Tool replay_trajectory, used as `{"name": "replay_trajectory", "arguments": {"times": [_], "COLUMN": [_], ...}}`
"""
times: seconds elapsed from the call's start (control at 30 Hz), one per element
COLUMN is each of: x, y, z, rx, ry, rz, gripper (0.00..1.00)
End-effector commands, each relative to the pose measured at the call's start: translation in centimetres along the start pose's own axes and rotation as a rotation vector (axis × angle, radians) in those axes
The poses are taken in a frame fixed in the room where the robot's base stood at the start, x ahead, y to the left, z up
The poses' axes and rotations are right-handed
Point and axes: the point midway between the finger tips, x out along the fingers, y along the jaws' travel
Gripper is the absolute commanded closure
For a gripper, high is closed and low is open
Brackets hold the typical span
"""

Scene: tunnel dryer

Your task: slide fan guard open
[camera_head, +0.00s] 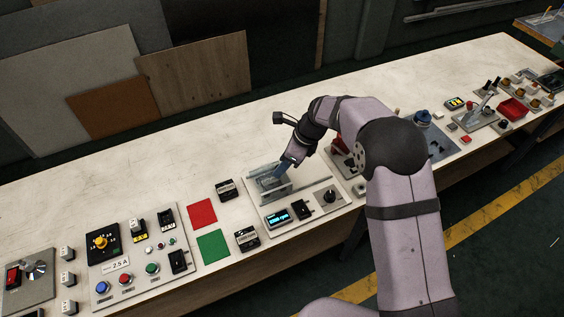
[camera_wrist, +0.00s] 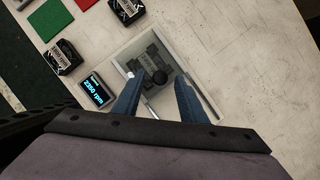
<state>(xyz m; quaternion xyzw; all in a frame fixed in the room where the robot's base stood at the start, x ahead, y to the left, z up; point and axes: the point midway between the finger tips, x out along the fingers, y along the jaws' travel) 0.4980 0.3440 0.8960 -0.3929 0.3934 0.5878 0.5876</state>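The fan guard (camera_head: 275,190) looks like a clear, see-through panel with a pale frame on a grey plate in the middle of the bench. In the wrist view, the guard's pale frame (camera_wrist: 190,45) surrounds a dark fan unit (camera_wrist: 150,58). A small round black knob (camera_wrist: 160,76) shows between my fingertips; I cannot tell whether it belongs to the guard. My gripper (camera_wrist: 158,84) has its two blue fingers apart, with no grip visible on anything.
A lit rpm display (camera_head: 278,217) and a black switch (camera_head: 303,209) sit in front of the guard. Red (camera_head: 202,213) and green (camera_head: 212,246) squares lie to the left. A control panel (camera_head: 140,252) is further left. The bench (camera_head: 130,180) behind is clear.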

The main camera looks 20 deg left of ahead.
Motion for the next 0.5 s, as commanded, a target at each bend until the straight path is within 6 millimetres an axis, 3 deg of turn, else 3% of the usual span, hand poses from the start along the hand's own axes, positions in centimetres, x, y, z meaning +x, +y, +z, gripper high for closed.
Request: {"name": "replay_trajectory", "arguments": {"times": [0.4,0.43,0.5], "x": [0.91,0.91,0.90], "y": [-0.02,-0.02,-0.02], "z": [0.01,0.00,0.00], "rx": [0.000,0.000,0.000], "ry": [-0.001,-0.001,-0.001], "rz": [-0.001,-0.001,-0.001], "gripper": [0.62,0.64,0.81]}}
